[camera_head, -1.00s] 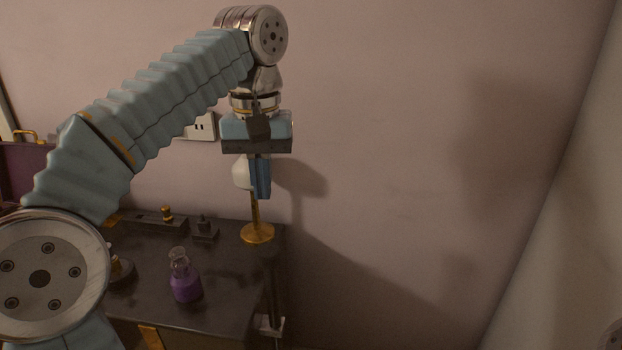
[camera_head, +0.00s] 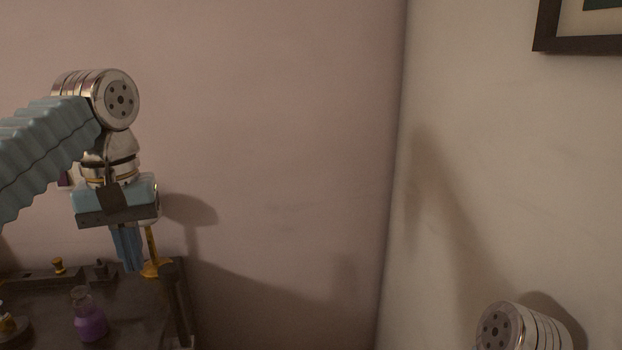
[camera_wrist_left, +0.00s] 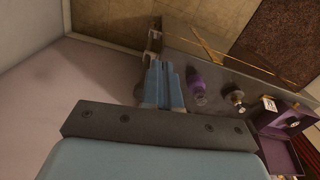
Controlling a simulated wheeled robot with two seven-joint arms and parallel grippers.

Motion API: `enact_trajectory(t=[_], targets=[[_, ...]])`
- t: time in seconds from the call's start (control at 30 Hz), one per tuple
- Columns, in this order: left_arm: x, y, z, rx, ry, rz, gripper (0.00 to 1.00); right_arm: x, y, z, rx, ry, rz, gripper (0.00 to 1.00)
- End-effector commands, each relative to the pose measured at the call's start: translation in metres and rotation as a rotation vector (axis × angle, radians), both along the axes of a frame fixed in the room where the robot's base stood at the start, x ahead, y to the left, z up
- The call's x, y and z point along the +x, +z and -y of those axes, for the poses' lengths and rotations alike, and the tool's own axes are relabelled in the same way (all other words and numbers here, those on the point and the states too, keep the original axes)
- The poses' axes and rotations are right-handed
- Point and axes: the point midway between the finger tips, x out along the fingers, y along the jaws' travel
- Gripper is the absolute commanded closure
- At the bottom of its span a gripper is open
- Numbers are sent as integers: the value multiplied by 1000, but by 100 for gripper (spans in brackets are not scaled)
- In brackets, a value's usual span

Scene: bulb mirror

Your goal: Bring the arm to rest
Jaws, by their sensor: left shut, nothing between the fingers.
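My left arm comes in from the left in the head view. Its left gripper (camera_head: 127,262) points down above the back right of the dark table, with its blue fingers shut and empty. The fingers also show in the left wrist view (camera_wrist_left: 163,84), together. A brass stand (camera_head: 153,262) is just behind and right of the fingers, partly hidden by the gripper; I cannot tell whether they touch. My right gripper is out of view; only a round metal joint of my right arm shows at the lower right.
A flask of purple liquid (camera_head: 89,318) stands on the dark table (camera_head: 130,318); it also shows in the left wrist view (camera_wrist_left: 196,88). An open purple case (camera_wrist_left: 284,125) lies beyond it. A pink wall stands close behind, and a framed picture (camera_head: 545,40) hangs at upper right.

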Motion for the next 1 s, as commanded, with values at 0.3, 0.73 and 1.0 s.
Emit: enact_trajectory(t=[0.3,0.73,1.0], targets=[[29,-35,14,-9,-49,1,100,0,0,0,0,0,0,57],[92,-160,54,-73,-185,3,100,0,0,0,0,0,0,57],[103,-357,103,-217,-301,3,100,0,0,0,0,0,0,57]])
